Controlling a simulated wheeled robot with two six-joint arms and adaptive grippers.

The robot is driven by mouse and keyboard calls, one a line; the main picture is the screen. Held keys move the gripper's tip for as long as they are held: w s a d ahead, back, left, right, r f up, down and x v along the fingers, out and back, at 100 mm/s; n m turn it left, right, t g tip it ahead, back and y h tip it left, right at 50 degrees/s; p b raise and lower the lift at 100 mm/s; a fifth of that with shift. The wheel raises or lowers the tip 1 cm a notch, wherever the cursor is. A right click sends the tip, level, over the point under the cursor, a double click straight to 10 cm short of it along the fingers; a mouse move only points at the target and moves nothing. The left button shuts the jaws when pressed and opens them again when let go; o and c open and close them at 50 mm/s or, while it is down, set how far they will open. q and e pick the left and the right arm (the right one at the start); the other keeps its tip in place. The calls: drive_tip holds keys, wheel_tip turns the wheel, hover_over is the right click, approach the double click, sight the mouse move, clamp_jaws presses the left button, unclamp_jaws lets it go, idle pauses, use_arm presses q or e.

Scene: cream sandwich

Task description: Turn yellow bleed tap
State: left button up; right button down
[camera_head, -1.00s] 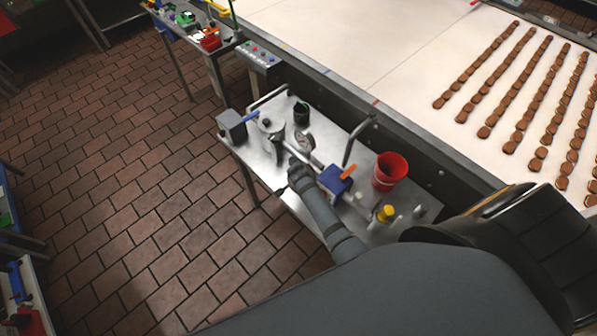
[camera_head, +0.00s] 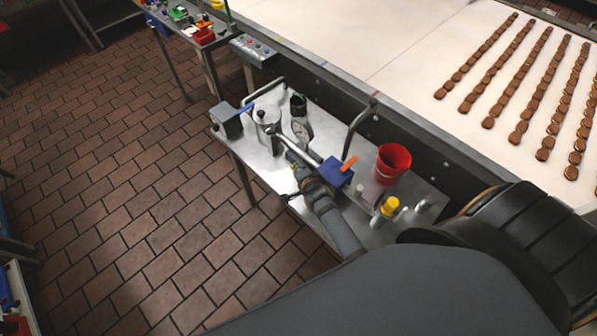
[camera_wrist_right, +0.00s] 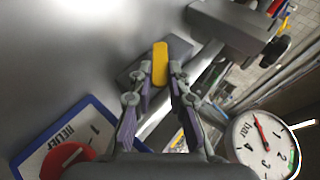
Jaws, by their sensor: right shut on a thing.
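The yellow bleed tap (camera_wrist_right: 160,64) is a yellow lever in the middle of the right wrist view, above a grey block. My right gripper (camera_wrist_right: 161,82) has its two fingers on either side of the lever and is shut on it. The fingers hide part of the lever. In the head view my right gripper (camera_head: 296,163) is at the metal pipe on the steel table (camera_head: 215,143), close to the gauge (camera_head: 301,130). The tap itself is hidden there by my gripper and arm. My left gripper is not in view.
A blue box with an orange lever (camera_head: 337,172), a red bucket (camera_head: 391,163) and a yellow-capped fitting (camera_head: 388,207) stand right of my gripper. The wrist view shows a "RELIEF" plate (camera_wrist_right: 60,135) with a red knob (camera_wrist_right: 68,160).

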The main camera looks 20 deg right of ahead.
drive_tip(key=c, duration=1.3)
unclamp_jaws()
drive_tip(key=shift+s+a+r, duration=0.1)
drive_tip(key=shift+s, duration=0.05)
drive_tip(key=v, duration=0.7)
drive_tip(key=shift+s, duration=0.15)
